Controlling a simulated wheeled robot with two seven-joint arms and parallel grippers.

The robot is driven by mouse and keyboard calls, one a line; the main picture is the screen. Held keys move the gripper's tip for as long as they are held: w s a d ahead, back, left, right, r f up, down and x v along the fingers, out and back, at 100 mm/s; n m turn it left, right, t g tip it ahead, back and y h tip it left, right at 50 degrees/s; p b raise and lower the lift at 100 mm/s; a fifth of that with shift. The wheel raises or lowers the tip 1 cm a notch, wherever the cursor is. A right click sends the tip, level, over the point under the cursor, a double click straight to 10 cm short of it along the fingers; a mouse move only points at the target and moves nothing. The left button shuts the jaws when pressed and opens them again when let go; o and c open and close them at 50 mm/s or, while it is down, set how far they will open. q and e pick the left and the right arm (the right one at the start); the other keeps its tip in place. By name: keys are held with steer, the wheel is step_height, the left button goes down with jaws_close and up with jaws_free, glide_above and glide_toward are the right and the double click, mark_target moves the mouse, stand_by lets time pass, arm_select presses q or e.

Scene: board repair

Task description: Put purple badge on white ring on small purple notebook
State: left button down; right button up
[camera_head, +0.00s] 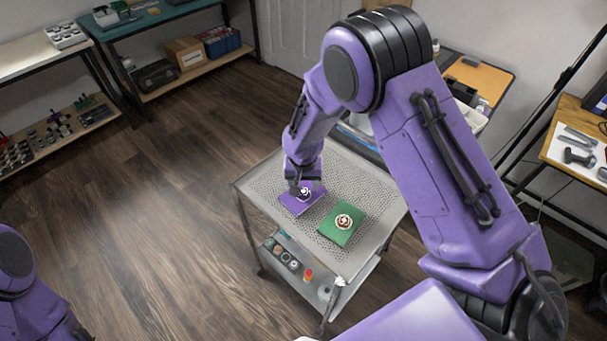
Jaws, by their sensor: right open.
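The small purple notebook (296,206) lies on the perforated top of a metal cart (274,205). My right gripper (302,190) is right over the notebook, pointing down at its far part. A small dark round piece with a white mark, which looks like the badge on the white ring (305,193), shows at the fingertips. I cannot tell how far the fingers are from it, or make out the ring clearly. My right gripper is open. My left arm shows only at the lower left edge, and its gripper is out of the picture.
A green notebook (333,234) with a brown and white round piece (344,221) lies beside the purple one. The cart's lower shelf (300,268) holds small items. Shelves stand at the back left, a tool bench at the right. The floor left of the cart is clear.

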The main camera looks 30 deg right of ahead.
step_height(320, 180, up, 9)
steer(key=s, duration=0.1)
steer(key=shift+a+b, duration=0.35)
